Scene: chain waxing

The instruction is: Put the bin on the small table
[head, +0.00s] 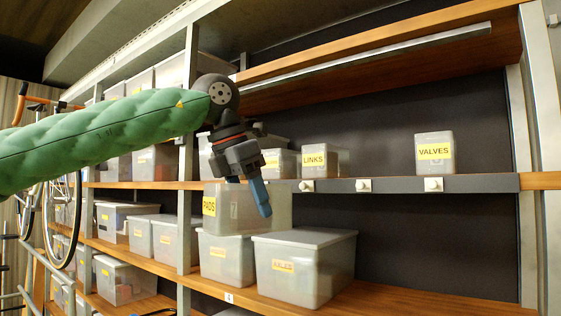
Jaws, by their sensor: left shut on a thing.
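A translucent grey bin with a yellow PADS label (225,215) is in the middle of the head view, in front of the shelf. My left gripper (259,196) reaches down from above and is shut on this bin, with a blue finger over its near side. The bin looks upright. It shows just above the lidded bins of the lower shelf; I cannot tell whether it touches them. The small table is not in view. My right gripper is not in view.
An AXLES bin (305,266) and another lidded bin (224,257) stand on the lower shelf (385,303). LINKS (322,161) and VALVES (434,152) bins stand on the shelf above. The lower shelf's right part is bare. A bicycle (62,215) is at the left.

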